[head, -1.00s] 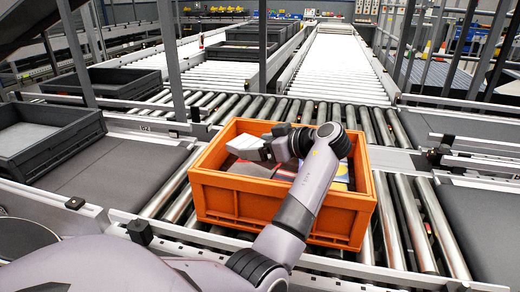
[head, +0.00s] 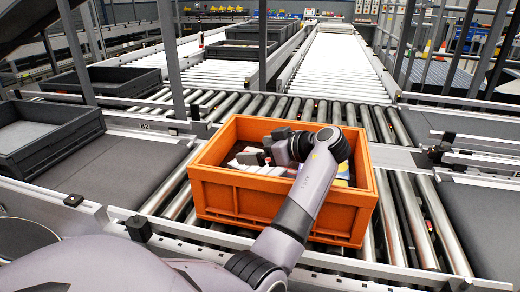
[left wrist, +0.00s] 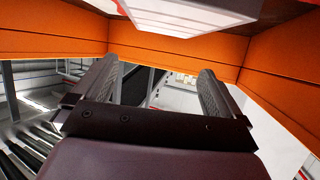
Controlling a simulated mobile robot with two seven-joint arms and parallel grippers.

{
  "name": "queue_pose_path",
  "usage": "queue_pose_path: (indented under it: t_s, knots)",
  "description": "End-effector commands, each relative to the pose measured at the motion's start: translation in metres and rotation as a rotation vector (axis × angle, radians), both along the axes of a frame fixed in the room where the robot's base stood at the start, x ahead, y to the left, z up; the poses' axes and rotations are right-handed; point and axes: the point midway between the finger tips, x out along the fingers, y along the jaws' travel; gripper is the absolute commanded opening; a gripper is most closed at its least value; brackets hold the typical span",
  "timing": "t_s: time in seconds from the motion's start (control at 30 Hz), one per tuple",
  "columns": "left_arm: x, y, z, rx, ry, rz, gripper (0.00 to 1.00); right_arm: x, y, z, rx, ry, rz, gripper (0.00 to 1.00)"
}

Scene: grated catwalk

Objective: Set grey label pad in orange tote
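The orange tote (head: 270,203) stands on the roller conveyor in the head view; its walls also show in the left wrist view (left wrist: 50,42). My left gripper (head: 268,148) reaches into it from above. In the left wrist view my left gripper (left wrist: 158,72) has its two fingers apart with nothing between them. A pale grey-white block, which looks like the label pad (head: 249,158), lies inside the tote just left of the fingers. A pale block (left wrist: 190,18) also shows at the top of the wrist view, beyond the fingertips. My arm hides part of the tote's contents. My right gripper is not in view.
Other items lie in the tote, partly hidden by my arm. A dark grey tray (head: 48,143) stands at the left, with another dark tray (head: 112,85) behind it. Metal posts (head: 170,60) rise behind the tote. Dark belts flank the rollers.

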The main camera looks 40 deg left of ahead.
Motion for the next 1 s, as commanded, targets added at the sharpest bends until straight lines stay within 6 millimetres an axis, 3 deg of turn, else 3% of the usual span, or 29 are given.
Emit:
queue_pose_path:
  t_s: [0.17, 0.33, 0.7, 1.0]
  knots:
    - [0.0, 0.0, 0.003, 0.0, 0.0, 0.0, 1.0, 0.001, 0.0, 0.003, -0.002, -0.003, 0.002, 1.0]
    - [0.0, 0.0, 0.019, 0.0, -0.001, 0.0, 1.0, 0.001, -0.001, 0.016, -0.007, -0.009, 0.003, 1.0]
    - [0.01, -0.08, 0.045, -0.001, -0.003, -0.003, 1.0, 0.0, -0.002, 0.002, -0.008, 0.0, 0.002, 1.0]
    - [0.013, -0.109, 0.058, 0.0, 0.0, -0.001, 1.0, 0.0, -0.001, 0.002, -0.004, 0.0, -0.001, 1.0]
